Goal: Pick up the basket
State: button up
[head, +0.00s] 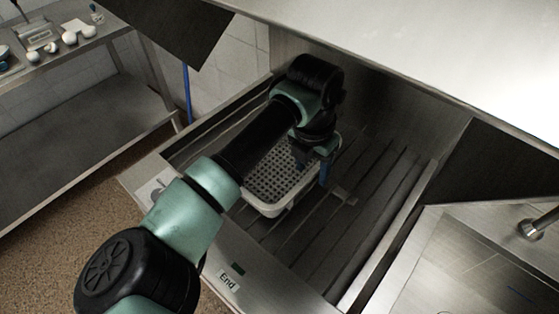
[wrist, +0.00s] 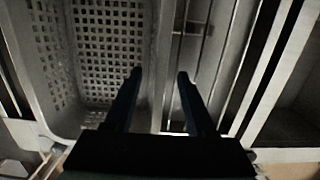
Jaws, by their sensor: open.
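A pale perforated basket (head: 269,207) lies inside a metal, slatted recess. My arm hides its upper left part in the head view. My gripper (head: 312,178) is over the basket's right side, pointing down. In the wrist view the basket (wrist: 105,60) fills the left side, with its grid of holes and its side wall showing. The fingers are near the basket's right wall. I cannot tell whether either finger touches it.
The slatted recess (head: 290,240) has bare slats right of the basket. A metal hood or counter (head: 450,50) overhangs the recess above. A sink (head: 470,265) is at the lower right. A steel table (head: 75,45) with small items stands at the upper left.

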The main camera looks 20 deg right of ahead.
jog(key=shift+c, duration=0.2)
grip_shut()
dwell(1.1)
